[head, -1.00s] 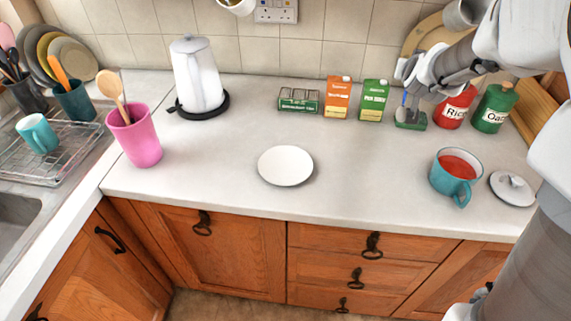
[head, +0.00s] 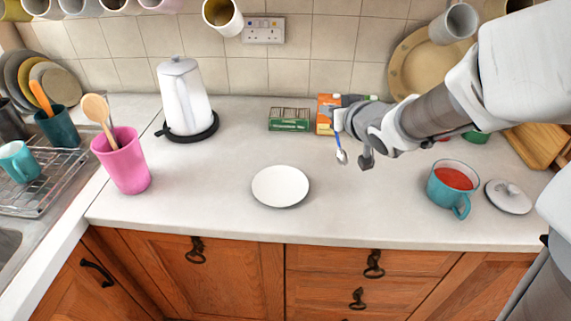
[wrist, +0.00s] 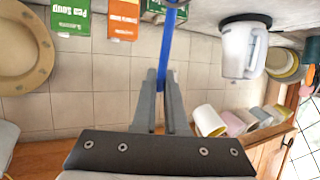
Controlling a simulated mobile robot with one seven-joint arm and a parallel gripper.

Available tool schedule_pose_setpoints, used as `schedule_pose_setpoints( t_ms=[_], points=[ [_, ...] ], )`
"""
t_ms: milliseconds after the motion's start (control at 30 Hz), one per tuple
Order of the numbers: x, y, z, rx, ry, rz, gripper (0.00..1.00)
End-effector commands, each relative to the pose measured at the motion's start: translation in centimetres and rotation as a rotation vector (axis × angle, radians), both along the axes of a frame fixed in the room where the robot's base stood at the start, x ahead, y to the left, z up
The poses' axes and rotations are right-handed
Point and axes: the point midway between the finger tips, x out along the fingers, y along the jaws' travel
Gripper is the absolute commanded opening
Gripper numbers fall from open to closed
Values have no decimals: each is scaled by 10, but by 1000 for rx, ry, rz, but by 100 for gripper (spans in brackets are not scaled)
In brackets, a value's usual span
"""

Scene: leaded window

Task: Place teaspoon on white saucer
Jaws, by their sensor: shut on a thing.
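The white saucer (head: 280,186) lies empty on the counter, near its front edge. My gripper (head: 340,138) is above the counter, to the right of the saucer and further back. It is shut on the teaspoon (head: 341,154), which has a blue handle and hangs bowl-down.
A teal mug of red liquid (head: 452,186) and a lid (head: 508,196) stand at the right. Cartons (head: 326,112) and a green box (head: 289,119) are behind. A white kettle (head: 184,98) and pink cup (head: 122,160) stand left. The counter around the saucer is clear.

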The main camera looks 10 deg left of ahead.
Motion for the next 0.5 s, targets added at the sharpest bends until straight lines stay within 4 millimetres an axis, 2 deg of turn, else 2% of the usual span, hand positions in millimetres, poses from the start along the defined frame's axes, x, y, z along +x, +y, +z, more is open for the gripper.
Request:
schedule_pose_setpoints(
  t_ms=[167, 500],
  points=[
    [-9, 16, -11, -1, 0, 43, 0],
    [-9, 72, -45, 1, 0, 46, 0]
  ],
)
